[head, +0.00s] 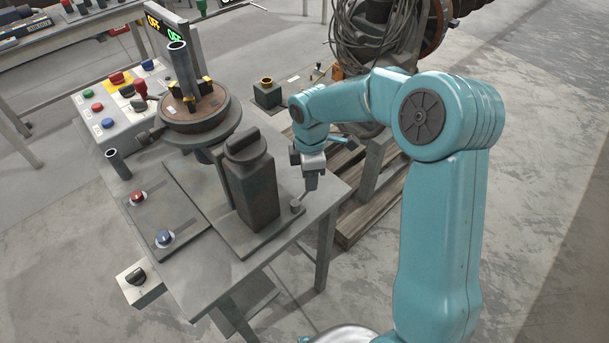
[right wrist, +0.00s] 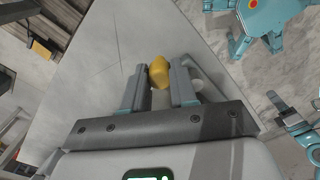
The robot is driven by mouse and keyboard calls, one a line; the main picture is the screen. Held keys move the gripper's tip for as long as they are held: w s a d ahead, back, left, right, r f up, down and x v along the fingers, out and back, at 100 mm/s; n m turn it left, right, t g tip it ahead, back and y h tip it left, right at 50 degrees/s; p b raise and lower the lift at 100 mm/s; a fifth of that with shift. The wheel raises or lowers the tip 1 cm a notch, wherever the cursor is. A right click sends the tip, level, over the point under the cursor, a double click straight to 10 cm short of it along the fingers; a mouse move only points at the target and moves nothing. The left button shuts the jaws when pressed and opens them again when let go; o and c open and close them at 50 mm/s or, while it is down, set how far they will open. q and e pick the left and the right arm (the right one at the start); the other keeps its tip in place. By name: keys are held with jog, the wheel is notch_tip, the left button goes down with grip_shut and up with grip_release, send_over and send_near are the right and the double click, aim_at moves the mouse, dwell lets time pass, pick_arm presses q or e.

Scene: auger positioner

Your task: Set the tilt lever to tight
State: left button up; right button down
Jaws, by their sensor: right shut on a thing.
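The tilt lever shows in the right wrist view as a yellow grip (right wrist: 159,73) between my fingertips, at the edge of the table. My right gripper (right wrist: 158,92) is shut on this yellow grip. In the head view my right gripper (head: 311,184) points down at the table's right edge, beside a small grey round pivot (head: 296,205). The grip itself is hidden there by the gripper. Lever markings cannot be read. The positioner's round turntable (head: 188,112) carries an upright grey tube (head: 184,70). My left gripper is not in view.
A dark upright housing (head: 248,185) stands on the table (head: 215,262) left of my right gripper. A control box (head: 112,105) with coloured buttons is at the far left. A brass-topped block (head: 267,93) stands behind. A wooden pallet (head: 372,205) lies on the floor at right.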

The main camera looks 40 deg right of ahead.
jog(key=shift+s+d+r+m+b, duration=0.15)
jog(key=shift+s+m+b, duration=0.25)
jog(key=shift+m, duration=0.6)
jog(key=shift+s, duration=0.15)
jog(key=c, duration=0.9)
grip_release()
jog(key=shift+s, duration=0.1)
jog(key=shift+r, duration=0.15)
notch_tip(320, 180, up, 16)
jog(key=shift+p, duration=0.75)
